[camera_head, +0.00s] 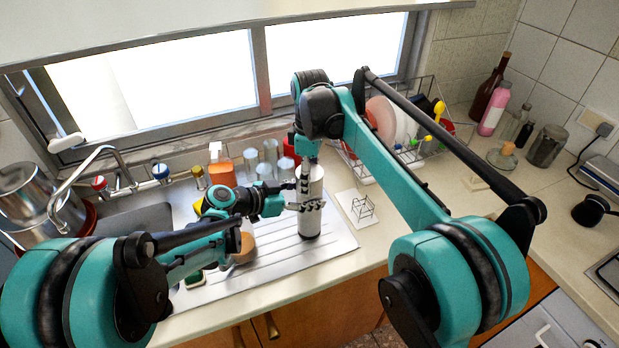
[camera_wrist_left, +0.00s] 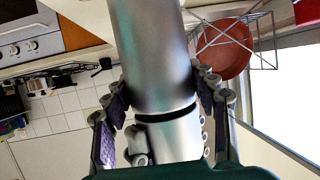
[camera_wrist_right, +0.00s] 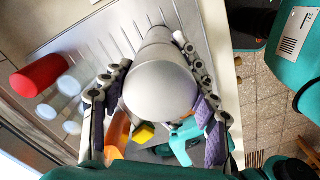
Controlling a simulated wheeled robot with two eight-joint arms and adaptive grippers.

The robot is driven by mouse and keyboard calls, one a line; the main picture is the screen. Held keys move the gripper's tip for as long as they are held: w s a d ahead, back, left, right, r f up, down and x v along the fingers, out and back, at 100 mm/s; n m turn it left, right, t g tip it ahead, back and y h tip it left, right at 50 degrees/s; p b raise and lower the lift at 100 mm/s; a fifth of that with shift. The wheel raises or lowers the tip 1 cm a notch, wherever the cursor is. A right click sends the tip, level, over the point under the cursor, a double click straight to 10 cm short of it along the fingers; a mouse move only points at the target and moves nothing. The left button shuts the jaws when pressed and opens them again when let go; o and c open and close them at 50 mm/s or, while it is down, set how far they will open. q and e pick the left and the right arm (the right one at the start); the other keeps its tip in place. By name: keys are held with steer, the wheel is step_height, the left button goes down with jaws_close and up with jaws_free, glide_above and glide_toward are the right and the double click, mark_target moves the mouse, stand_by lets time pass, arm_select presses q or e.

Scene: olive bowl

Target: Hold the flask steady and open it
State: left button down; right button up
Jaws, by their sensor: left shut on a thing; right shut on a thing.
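The silver flask (camera_head: 311,221) stands upright on the ribbed metal drainboard (camera_head: 336,243). My left gripper (camera_head: 305,205) is shut around its side at mid-height. In the left wrist view the flask's metal body (camera_wrist_left: 160,60) lies between the fingers (camera_wrist_left: 165,110), with a dark seam across it. My right gripper (camera_head: 308,163) comes from above and is shut on the top of the flask. In the right wrist view the rounded grey top (camera_wrist_right: 158,92) sits between its fingers (camera_wrist_right: 160,85). I cannot tell from these frames whether the lid is loosened.
Several clear glasses (camera_head: 268,160) and an orange container (camera_head: 222,174) stand behind the flask. A dish rack (camera_head: 400,140) is behind at the right. A small wire holder (camera_head: 362,208) on a white base is close to the flask's right. The sink (camera_head: 135,222) is at the left.

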steer(key=shift+r, duration=0.15)
steer(key=shift+r, duration=0.9)
steer(key=shift+r, duration=2.05)
arm_select(q)
steer(key=shift+c, duration=2.1)
jaws_free()
